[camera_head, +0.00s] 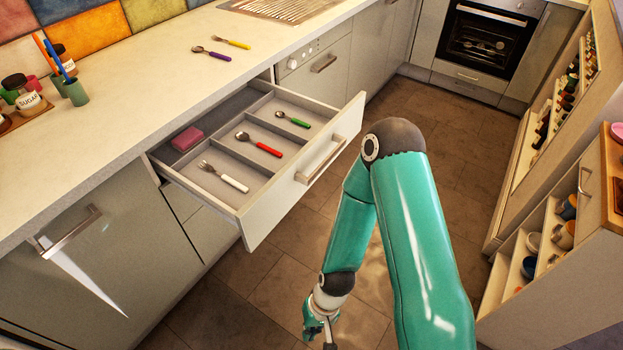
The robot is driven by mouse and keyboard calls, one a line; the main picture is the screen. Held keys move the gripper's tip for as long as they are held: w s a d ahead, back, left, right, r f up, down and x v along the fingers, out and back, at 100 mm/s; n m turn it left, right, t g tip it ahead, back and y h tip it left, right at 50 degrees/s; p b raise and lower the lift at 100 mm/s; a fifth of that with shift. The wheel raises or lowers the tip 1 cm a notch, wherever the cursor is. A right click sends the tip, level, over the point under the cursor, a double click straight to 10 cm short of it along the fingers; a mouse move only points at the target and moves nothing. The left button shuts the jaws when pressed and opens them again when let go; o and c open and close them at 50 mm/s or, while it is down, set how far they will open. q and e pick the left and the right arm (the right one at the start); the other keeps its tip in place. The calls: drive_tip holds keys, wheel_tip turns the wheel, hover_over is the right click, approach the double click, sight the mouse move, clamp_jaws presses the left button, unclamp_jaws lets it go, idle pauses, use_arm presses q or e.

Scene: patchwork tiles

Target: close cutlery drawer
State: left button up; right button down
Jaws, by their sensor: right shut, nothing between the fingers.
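The cutlery drawer (222,208) stands pulled out from under the worktop, with its bar handle (321,160) on the white front. In its compartments lie a fork with a white handle (232,182), a spoon with a red handle (265,149) and a small piece with a green handle (297,121). A pink block (187,139) lies at the drawer's left back. My right gripper (322,330) is low at the bottom edge, in front of the drawer and apart from it. It is shut and empty, partly cut off by the frame. My left gripper is not in view.
On the worktop (150,85) lie a purple-handled spoon (213,54) and a yellow-handled piece (234,43). Jars and a green cup (75,91) stand at the left. An oven (487,42) is at the back. Shelves (533,250) stand at the right. Tiled floor (440,120) lies between.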

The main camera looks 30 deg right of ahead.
drive_tip(key=s+d+f+m+g+y+b, duration=0.1)
drive_tip(key=s+d+m+g+y+b, duration=0.15)
drive_tip(key=m, duration=0.35)
drive_tip(key=m+t+b, duration=0.9)
drive_tip(key=m+t, duration=1.1)
drive_tip(key=m, duration=0.1)
approach(296, 185)
drive_tip(key=shift+y, duration=0.35)
drive_tip(key=p+x, duration=0.1)
drive_tip(key=x, duration=0.6)
drive_tip(key=shift+d+f, duration=0.1)
drive_tip(key=shift+w, duration=0.2)
drive_tip(key=shift+w, duration=0.1)
